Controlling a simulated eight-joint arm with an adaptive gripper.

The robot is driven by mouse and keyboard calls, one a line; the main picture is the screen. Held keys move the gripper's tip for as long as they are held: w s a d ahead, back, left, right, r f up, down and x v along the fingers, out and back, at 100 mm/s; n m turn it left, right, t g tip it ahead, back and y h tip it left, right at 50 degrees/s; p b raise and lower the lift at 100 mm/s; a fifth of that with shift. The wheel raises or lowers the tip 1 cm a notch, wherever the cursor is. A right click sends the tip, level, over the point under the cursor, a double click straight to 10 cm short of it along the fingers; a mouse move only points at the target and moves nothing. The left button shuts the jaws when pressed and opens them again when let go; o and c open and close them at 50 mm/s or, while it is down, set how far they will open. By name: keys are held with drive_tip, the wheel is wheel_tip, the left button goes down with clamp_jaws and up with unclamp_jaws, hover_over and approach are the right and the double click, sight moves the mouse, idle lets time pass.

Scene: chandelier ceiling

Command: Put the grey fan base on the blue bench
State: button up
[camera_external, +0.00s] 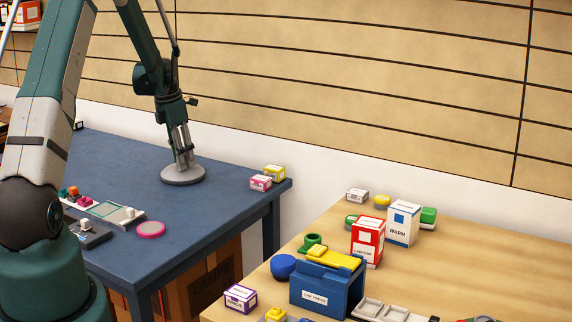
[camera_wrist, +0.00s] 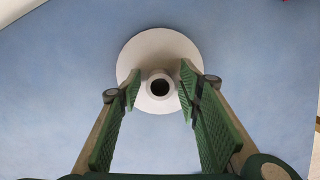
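The grey fan base (camera_external: 183,177) is a round disc with a short central stem, and it appears to rest flat on the blue bench (camera_external: 215,210) near its back right part. My gripper (camera_external: 183,160) points down just above the disc. In the wrist view the fan base (camera_wrist: 158,50) lies against the blue bench top (camera_wrist: 50,80). My gripper (camera_wrist: 160,85) is open there, with one green finger on each side of the stem and visible gaps between stem and fingers. The external view hides the stem behind the fingers.
Pink and yellow boxes (camera_external: 261,183) stand at the bench's right corner. A wooden table (camera_external: 480,270) at right holds boxes and a blue cap press (camera_external: 325,290). Bench around the fan base is clear.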

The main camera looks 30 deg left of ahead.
sight(177, 167)
drive_tip(key=shift+r, duration=0.15)
wheel_tip(177, 167, up, 12)
drive_tip(key=s+p, duration=0.1)
drive_tip(key=shift+s+a, duration=0.35)
idle(1.0)
